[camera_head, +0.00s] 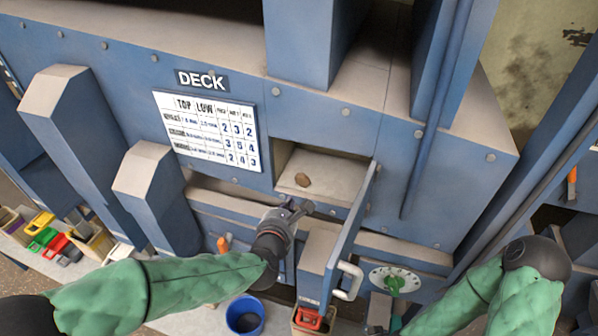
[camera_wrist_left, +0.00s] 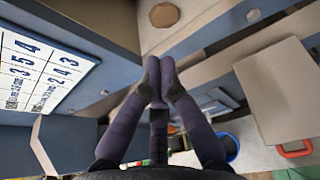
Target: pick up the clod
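The clod (camera_head: 303,180) is a small brown lump. It lies on the pale floor of an open box-like recess (camera_head: 335,178) in the blue machine, and it also shows near the top of the left wrist view (camera_wrist_left: 164,14). My left gripper (camera_head: 302,207) is just outside the recess, in front of and below the clod, apart from it. In the left wrist view its fingertips (camera_wrist_left: 159,64) are drawn close together with nothing held between them. My right arm shows at the right edge, but its gripper is out of view.
An open blue door (camera_head: 354,225) with a pale handle (camera_head: 348,281) juts out at the recess's right side. A DECK chart (camera_head: 208,130) is on the left panel. A green dial (camera_head: 394,283) is at lower right. A blue bucket (camera_head: 245,316) stands below.

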